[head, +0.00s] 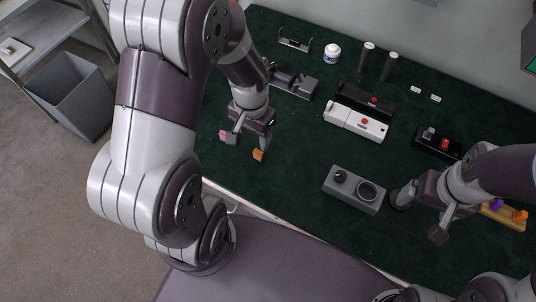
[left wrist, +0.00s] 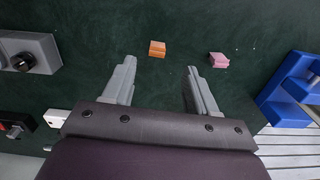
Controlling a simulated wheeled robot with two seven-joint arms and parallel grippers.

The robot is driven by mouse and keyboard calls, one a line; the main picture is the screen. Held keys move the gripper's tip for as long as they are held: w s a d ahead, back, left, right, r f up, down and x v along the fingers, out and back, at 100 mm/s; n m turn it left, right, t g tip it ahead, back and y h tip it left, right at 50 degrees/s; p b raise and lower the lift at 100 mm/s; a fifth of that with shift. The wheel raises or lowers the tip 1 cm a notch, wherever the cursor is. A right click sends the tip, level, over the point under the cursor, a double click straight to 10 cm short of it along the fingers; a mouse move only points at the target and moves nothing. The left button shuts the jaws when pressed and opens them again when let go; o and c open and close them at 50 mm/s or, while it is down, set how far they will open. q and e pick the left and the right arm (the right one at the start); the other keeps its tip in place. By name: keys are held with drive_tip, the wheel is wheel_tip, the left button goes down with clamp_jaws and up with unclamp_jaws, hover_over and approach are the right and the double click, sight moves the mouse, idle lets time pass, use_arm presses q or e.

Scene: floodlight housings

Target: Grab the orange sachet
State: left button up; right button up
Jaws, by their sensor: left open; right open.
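The orange sachet (head: 258,155) is a small block-like packet lying on the dark green table top near its front left edge. My left gripper (head: 248,143) is open and empty just above and beside it. In the left wrist view the orange sachet (left wrist: 157,48) shows just beyond the fingertips, roughly between their lines, with the open left gripper (left wrist: 160,66) apart from it. My right gripper (head: 418,218) is open and appears empty at the right, over the table, far from the sachet.
A pink sachet (head: 222,136) lies left of the orange one; it shows in the left wrist view (left wrist: 219,60). A grey box with dials (head: 354,189), a white device (head: 356,122) and black housings stand right. A blue part (left wrist: 291,91) is at the wrist view's right. A grey bin (head: 73,95) stands on the floor.

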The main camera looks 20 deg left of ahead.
sight(257, 153)
use_arm(q)
drive_tip(key=f, duration=0.9)
drive_tip(key=shift+w+d+f, duration=0.2)
drive_tip(key=c, duration=1.1)
